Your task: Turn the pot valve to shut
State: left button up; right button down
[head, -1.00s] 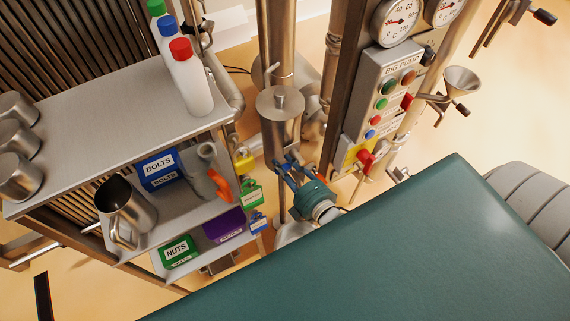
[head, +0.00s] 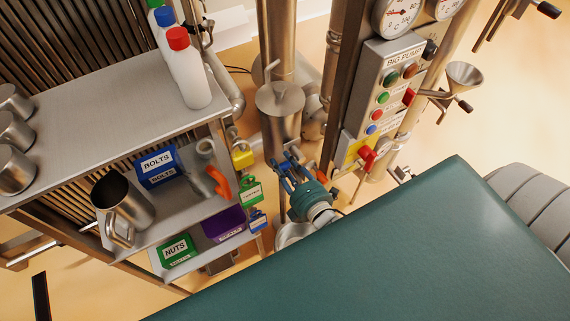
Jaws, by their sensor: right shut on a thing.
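My right gripper (head: 284,163), teal with blue fingers, is just below the pot's lower end. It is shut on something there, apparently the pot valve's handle. The fingers hide most of the valve, so I cannot tell which way its handle points. My left gripper is not in view.
A steel shelf (head: 110,120) at the left holds bottles, mugs, bins and a jug (head: 122,205). Padlocks (head: 243,158) hang at its right edge. A control panel (head: 385,95) with buttons, a red handle (head: 368,157) and gauges stands close on the right.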

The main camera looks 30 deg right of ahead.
jog(key=c, duration=1.4)
grip_release()
jog(key=shift+s+a+f, duration=0.2)
jog(key=shift+a+f, duration=0.05)
jog(key=shift+f, duration=0.35)
jog(key=shift+w+r, duration=0.1)
jog(key=shift+w, duration=0.15)
jog(key=shift+s+r, duration=0.1)
jog(key=shift+r, duration=0.05)
jog(key=v, duration=1.2)
